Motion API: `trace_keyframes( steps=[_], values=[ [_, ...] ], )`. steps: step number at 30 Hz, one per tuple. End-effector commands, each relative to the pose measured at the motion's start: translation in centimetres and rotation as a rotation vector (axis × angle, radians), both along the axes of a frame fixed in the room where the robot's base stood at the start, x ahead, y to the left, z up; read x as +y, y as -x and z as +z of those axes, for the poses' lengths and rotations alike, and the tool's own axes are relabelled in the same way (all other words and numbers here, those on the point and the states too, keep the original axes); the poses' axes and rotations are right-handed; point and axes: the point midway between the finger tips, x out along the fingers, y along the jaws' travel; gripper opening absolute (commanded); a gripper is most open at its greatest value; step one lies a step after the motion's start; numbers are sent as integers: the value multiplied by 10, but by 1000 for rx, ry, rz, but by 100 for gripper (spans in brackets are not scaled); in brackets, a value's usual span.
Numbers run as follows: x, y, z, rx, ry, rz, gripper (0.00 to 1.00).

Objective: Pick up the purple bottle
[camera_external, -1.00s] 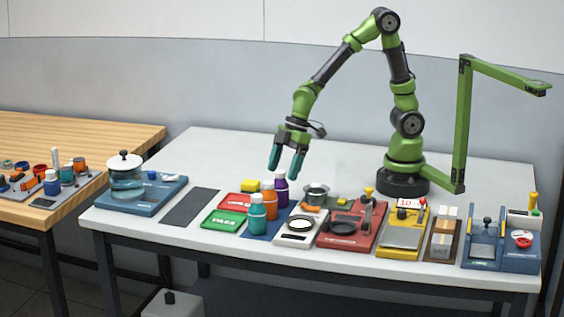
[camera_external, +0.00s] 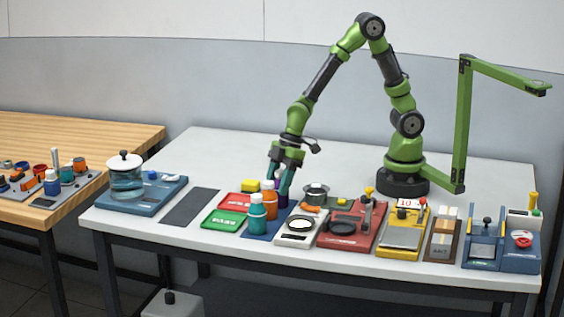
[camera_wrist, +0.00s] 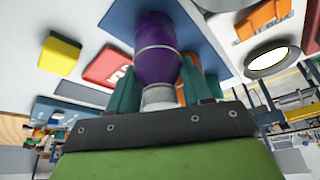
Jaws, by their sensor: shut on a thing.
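The purple bottle (camera_wrist: 158,45) with its pale cap (camera_wrist: 158,97) lies between the teal fingers of my gripper (camera_wrist: 160,88) in the wrist view. In the external view my gripper (camera_external: 281,182) points down around the bottle's upper part, and a little of the purple bottle (camera_external: 283,201) shows below the fingers. The gripper is shut on the bottle. The bottle looks upright at the back of the blue mat (camera_external: 258,231); I cannot tell whether it touches the mat. The fingers hide its cap in the external view.
An orange bottle (camera_external: 269,205) and a teal bottle (camera_external: 257,222) stand close in front. A yellow block (camera_external: 250,185), red tray (camera_external: 236,202) and green tray (camera_external: 224,219) are to the left. The table's back is clear.

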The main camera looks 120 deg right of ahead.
Motion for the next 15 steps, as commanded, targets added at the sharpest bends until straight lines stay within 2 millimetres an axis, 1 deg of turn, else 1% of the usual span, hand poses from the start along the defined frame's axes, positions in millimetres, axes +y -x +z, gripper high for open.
trace_keyframes(
  steps=[9, 11, 15],
  values=[
    [0, -1, 3, -2, 0, 0, 12],
    [0, -1, 9, -4, 2, 1, 12],
    [1, -1, 34, -8, 2, 3, 12]
  ],
)
